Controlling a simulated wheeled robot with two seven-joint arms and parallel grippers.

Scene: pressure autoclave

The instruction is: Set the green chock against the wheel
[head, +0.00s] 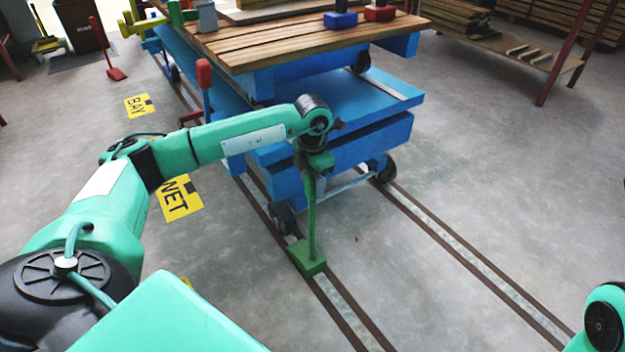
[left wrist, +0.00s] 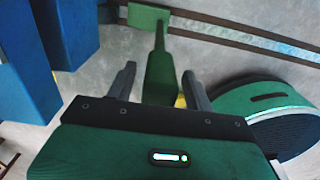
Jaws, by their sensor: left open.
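The green chock (head: 307,258) is a small block with a tall upright handle. It sits on the left floor rail, just in front of the blue cart's near wheel (head: 283,217). Block and wheel look very close; I cannot tell whether they touch. My left gripper (head: 317,163) is above the block at the top of the handle. In the left wrist view, my left gripper (left wrist: 160,82) is open, with one finger on each side of the green handle, and gaps show beside it. The chock's block (left wrist: 149,17) shows beyond the fingers. My right gripper is out of view.
The blue cart (head: 345,150) stands on two rails (head: 450,245) and carries wooden planks (head: 300,42). A red-handled lever (head: 204,75) rises at its left side. A red chock (head: 115,73) stands on the floor at far left. The floor right of the cart is clear.

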